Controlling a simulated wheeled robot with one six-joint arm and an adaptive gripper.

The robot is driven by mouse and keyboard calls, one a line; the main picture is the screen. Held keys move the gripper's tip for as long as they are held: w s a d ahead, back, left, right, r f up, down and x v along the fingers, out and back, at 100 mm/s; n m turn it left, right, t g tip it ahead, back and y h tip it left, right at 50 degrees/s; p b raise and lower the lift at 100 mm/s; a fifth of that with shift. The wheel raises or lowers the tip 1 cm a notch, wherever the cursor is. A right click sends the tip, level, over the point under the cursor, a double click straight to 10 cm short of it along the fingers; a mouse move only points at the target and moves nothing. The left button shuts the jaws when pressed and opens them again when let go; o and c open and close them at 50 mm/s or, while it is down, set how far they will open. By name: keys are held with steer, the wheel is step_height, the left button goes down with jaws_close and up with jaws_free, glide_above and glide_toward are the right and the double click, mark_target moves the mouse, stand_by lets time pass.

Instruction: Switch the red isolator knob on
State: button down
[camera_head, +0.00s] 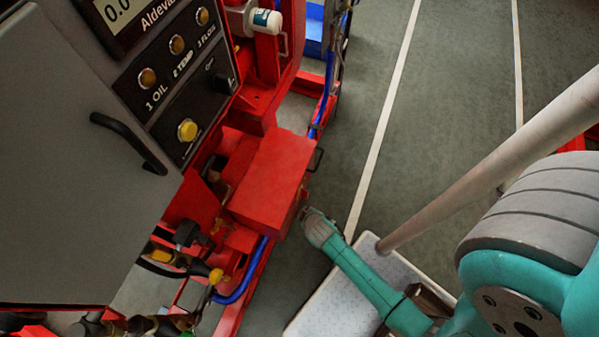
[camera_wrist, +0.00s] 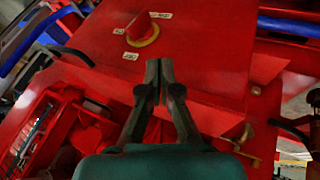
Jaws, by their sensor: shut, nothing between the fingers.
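The red isolator knob (camera_wrist: 139,27) sits on a yellow ring on a red panel face, near the top of the wrist view. Small white labels surround it; their text is too small to read. My gripper (camera_wrist: 159,68) is shut and empty. In the picture its fingertips lie just below and right of the knob; a gap shows between them and the yellow ring. In the head view my gripper (camera_head: 304,212) is at the right side of a red box (camera_head: 268,180), and the knob is hidden there.
A grey control panel (camera_head: 80,150) with a black handle (camera_head: 128,142), indicator lamps and a yellow button (camera_head: 187,130) stands at the left. Blue hoses (camera_head: 243,285) run below the red box. Grey floor (camera_head: 440,110) to the right is mostly clear. A brass-coloured bracket (camera_wrist: 240,145) is near my fingers.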

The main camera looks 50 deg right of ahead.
glide_toward(303, 195)
step_height(303, 195, down, 4)
steer(key=w+a, duration=0.2)
steer(key=shift+w+d+f, duration=0.1)
steer(key=shift+w+d, duration=0.05)
steer(key=shift+d, duration=0.8)
steer(key=shift+w+d+f, duration=0.1)
steer(key=shift+w+d, duration=0.05)
steer(key=shift+d, duration=0.75)
